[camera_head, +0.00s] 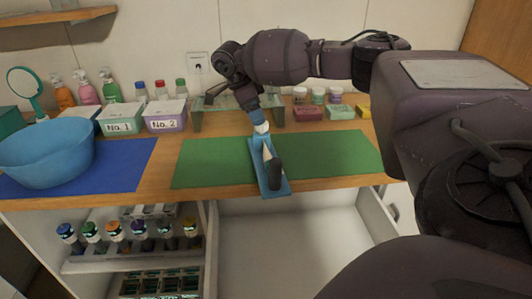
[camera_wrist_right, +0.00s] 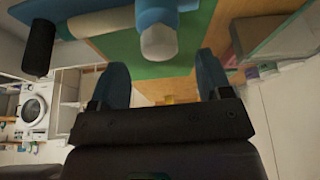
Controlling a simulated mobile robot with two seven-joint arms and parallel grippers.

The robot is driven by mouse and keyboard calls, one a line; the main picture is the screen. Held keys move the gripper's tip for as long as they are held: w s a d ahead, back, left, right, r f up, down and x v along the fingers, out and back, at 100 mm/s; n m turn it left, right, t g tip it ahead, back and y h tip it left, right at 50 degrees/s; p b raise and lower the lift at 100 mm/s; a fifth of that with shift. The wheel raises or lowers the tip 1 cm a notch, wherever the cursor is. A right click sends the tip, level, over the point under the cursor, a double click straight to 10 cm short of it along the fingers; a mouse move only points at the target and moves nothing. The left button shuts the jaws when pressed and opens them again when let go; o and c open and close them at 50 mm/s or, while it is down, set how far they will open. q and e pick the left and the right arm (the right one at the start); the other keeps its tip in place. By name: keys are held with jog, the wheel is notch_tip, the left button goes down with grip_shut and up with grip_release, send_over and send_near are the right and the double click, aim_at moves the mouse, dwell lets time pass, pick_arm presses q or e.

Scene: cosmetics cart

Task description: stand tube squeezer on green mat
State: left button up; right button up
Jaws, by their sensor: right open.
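The tube squeezer (camera_head: 255,160) is a blue plate with a pale tube-like part and a black handle (camera_head: 273,174). My right gripper (camera_head: 259,118) is open and points down at the squeezer's far end, by a white knob. In the right wrist view, the blue fingers (camera_wrist_right: 162,66) are spread apart, with the white knob (camera_wrist_right: 158,42) just beyond them and nothing clearly between them. My left gripper is out of view.
A blue basin (camera_head: 45,155) stands on a blue mat (camera_head: 125,168) at left. Labelled boxes (camera_head: 122,119) and pump bottles stand behind. A clear stand (camera_head: 196,115) is behind the green mat. Below, a shelf of several bottles and an open white drawer (camera_head: 290,235) lie in front.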

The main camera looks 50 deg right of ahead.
jog(key=x, duration=0.4)
jog(key=shift+s+d+f, duration=0.1)
jog(key=shift+f, duration=0.1)
jog(key=shift+r, duration=0.1)
jog(key=shift+c, duration=0.5)
jog(key=c, duration=1.2)
grip_shut()
